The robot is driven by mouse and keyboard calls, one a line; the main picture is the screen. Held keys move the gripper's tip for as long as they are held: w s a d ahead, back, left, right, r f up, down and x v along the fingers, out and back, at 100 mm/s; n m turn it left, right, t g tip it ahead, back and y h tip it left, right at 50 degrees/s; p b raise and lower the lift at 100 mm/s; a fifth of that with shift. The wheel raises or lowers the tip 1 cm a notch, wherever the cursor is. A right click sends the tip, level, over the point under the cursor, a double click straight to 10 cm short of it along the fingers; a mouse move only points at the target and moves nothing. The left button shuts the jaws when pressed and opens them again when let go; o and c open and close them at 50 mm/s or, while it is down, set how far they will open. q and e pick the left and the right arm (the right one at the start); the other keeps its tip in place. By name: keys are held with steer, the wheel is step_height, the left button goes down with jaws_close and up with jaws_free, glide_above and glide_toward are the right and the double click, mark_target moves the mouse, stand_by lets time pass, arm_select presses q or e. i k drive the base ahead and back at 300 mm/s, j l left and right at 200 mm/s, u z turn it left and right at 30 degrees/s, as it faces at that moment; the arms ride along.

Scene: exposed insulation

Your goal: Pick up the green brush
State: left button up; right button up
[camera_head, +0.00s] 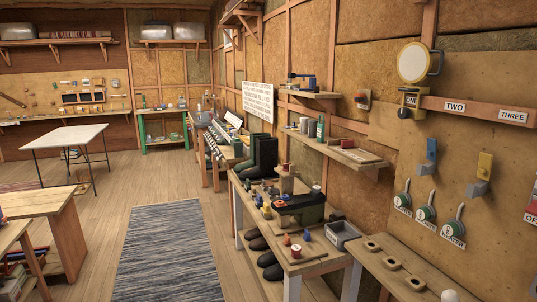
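I cannot clearly pick out a green brush in the head view. Small items, some of them green, crowd the wooden workbench (312,262) along the right wall, but they are too small to tell apart. Neither of my grippers shows in this view.
A wooden ledge (395,275) with holes juts out at lower right. A white-topped table (65,137) stands at left. A striped rug (172,255) lies on clear floor in the middle.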

mark_target(247, 186)
steer(key=i+j+z, duration=0.15)
steer(key=i+j, duration=0.3)
steer(key=i, duration=0.35)
steer(key=i+j+z, duration=0.2)
steer(key=i+j, duration=0.35)
steer(key=i, duration=0.25)
steer(key=i+j+z, duration=0.15)
steer(key=i+j, duration=0.55)
